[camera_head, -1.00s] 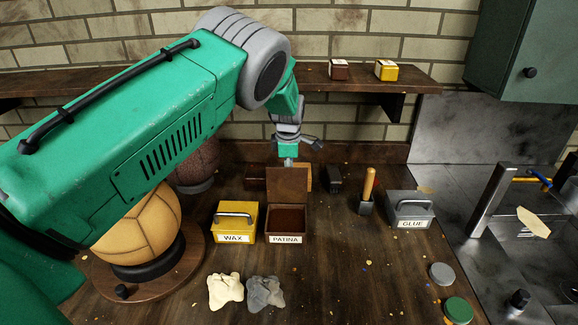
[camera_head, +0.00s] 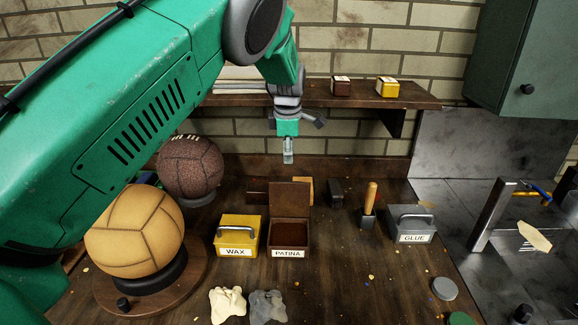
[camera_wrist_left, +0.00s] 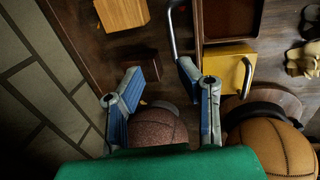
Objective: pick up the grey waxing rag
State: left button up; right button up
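The grey waxing rag (camera_head: 267,306) lies crumpled on the workbench near the bottom of the head view, just right of a cream rag (camera_head: 227,304). My left gripper (camera_head: 288,156) is raised near the back wall, well behind and above the rag, pointing down. In the left wrist view its two blue-padded fingers (camera_wrist_left: 160,70) are spread apart with nothing between them. That view also shows the cream rag (camera_wrist_left: 302,60) at the right edge. My right gripper is not in view.
A yellow WAX box (camera_head: 237,235), an open PATINA box (camera_head: 289,236) and a GLUE box (camera_head: 411,226) stand behind the rags. A tan ball (camera_head: 135,232) on a stand and a brown ball (camera_head: 190,168) are at left. Bench right of the rags is mostly clear.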

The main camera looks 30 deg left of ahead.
aim_at(265, 306)
jog(key=k, duration=1.5)
